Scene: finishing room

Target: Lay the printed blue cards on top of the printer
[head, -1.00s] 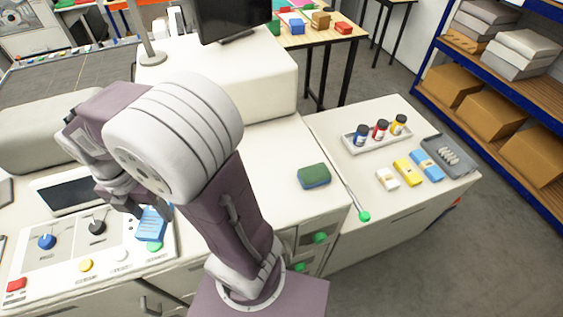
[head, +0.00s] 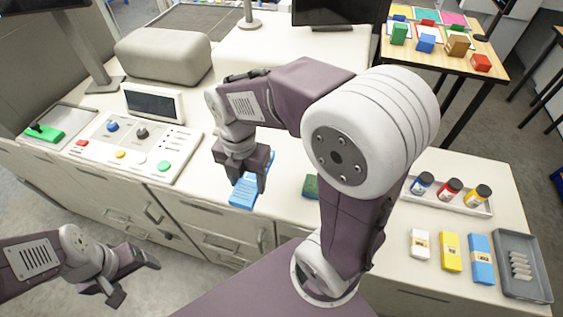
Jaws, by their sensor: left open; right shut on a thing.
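My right gripper (head: 247,184) is shut on a blue block of printed cards (head: 243,195), pointing down, to the right of the control panel. Whether the cards touch the white surface below is unclear. The printer is a long off-white machine (head: 190,222) with a raised white body (head: 262,50) at the back and a control panel (head: 108,140) with knobs and a small screen. My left gripper (head: 132,278) is open and empty at lower left, in front of the machine.
A green sponge (head: 311,187) is partly hidden behind my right arm. A side top at right holds a tray of ink bottles (head: 452,196), white, yellow and blue packs (head: 481,260) and a grey tray (head: 541,272). A grey padded block (head: 165,55) sits behind the screen.

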